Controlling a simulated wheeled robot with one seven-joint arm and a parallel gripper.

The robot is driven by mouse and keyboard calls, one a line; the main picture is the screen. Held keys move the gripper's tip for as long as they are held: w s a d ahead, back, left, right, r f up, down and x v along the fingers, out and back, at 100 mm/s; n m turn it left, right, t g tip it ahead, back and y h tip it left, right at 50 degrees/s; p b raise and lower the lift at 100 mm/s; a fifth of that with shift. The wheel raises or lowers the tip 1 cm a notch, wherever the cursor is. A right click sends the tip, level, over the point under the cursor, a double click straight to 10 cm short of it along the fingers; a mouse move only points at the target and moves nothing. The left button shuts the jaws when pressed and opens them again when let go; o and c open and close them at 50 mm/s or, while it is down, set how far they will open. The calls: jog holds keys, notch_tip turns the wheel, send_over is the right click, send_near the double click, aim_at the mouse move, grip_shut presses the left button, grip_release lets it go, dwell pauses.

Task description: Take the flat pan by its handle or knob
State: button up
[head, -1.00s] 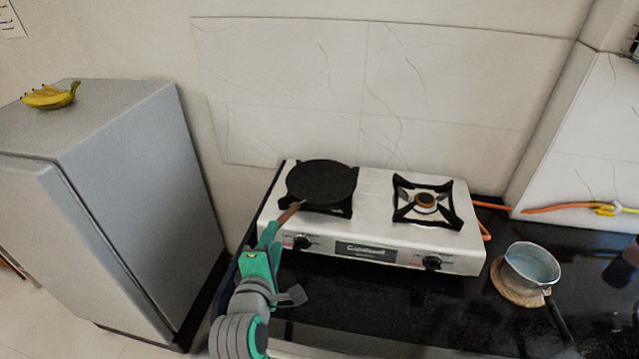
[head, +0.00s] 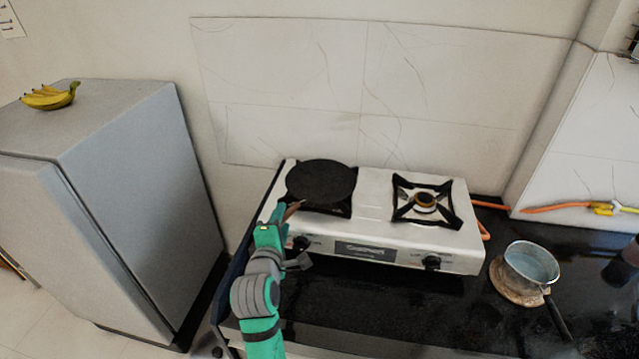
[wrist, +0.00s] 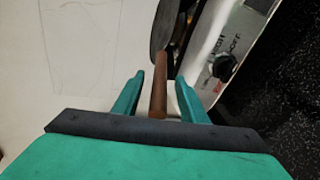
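The flat pan (head: 321,182) is black and round and sits on the left burner of the stove. Its brown handle (head: 292,211) points toward the front left. My gripper (head: 281,222) is at the handle, at the stove's front left. In the wrist view, the handle (wrist: 159,85) runs between the two green fingers of my gripper (wrist: 160,88). The fingers are apart, with a gap on each side of the handle. The pan's dark edge (wrist: 165,25) shows at the top of the wrist view.
The white two-burner stove (head: 395,240) stands on a black counter (head: 400,300). Its right burner (head: 425,201) is empty. A small pot (head: 532,264) rests on a round board at the right. A grey fridge (head: 140,190) with bananas (head: 50,97) on top stands at the left.

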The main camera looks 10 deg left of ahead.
jog(key=c, duration=1)
jog(key=shift+w, duration=0.1)
jog(key=shift+a, duration=0.15)
jog(key=shift+d+f, duration=0.1)
jog(key=shift+d, duration=0.1)
jog(key=shift+a+r, duration=0.1)
jog(key=shift+r, duration=0.1)
